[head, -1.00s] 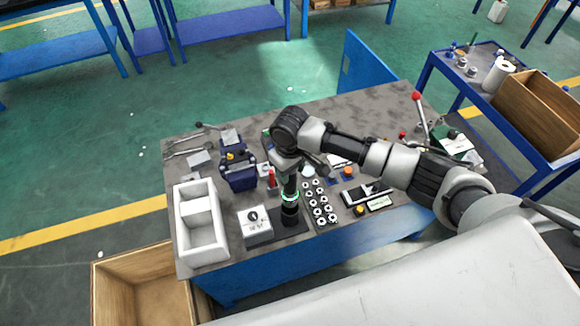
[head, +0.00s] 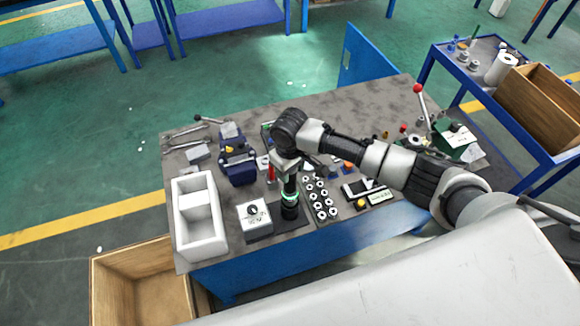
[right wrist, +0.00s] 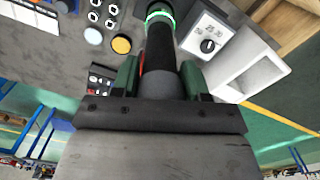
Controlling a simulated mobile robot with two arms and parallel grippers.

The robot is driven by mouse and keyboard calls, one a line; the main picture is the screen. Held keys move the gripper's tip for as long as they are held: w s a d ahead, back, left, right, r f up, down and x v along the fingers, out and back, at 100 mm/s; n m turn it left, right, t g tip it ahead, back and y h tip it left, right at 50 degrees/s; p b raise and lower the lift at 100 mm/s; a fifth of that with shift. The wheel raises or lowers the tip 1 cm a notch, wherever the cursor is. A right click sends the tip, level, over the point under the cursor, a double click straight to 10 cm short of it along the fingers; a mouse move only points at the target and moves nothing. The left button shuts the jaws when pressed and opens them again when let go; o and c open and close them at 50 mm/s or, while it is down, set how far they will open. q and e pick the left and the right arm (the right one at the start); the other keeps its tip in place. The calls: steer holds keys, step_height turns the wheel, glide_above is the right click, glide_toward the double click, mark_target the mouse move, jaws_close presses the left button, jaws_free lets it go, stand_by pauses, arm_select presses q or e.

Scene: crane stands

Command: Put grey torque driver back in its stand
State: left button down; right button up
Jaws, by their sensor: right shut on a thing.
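My right gripper (head: 287,167) is above the front part of the bench, pointing down. Its dark green fingers (right wrist: 160,80) are shut on the grey torque driver (right wrist: 163,88), which also shows upright in the head view (head: 290,184). A glowing green ring (head: 290,197) is at the driver's lower end. Directly below is the black round stand (head: 290,212) on a dark base plate (head: 284,222), beside a white box with a black knob (head: 254,215). The driver is in line with the stand; I cannot tell how deep it sits. My left gripper is not in view.
A white divided tray (head: 199,235) stands to the left on the bench. A plate with several round white parts (head: 322,198) is close on the right. A blue device (head: 237,165) is behind to the left.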

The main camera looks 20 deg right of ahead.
steer(key=shift+f+b, duration=0.8)
steer(key=shift+f, duration=0.8)
steer(key=o, duration=1.3)
steer(key=shift+c, duration=0.2)
steer(key=shift+o, duration=0.4)
steer(key=shift+s+f, duration=0.1)
steer(key=shift+f, duration=0.05)
step_height(320, 180, up, 3)
steer(key=p, duration=0.3)
steer(key=shift+r+p, duration=0.7)
steer(key=shift+r, duration=0.4)
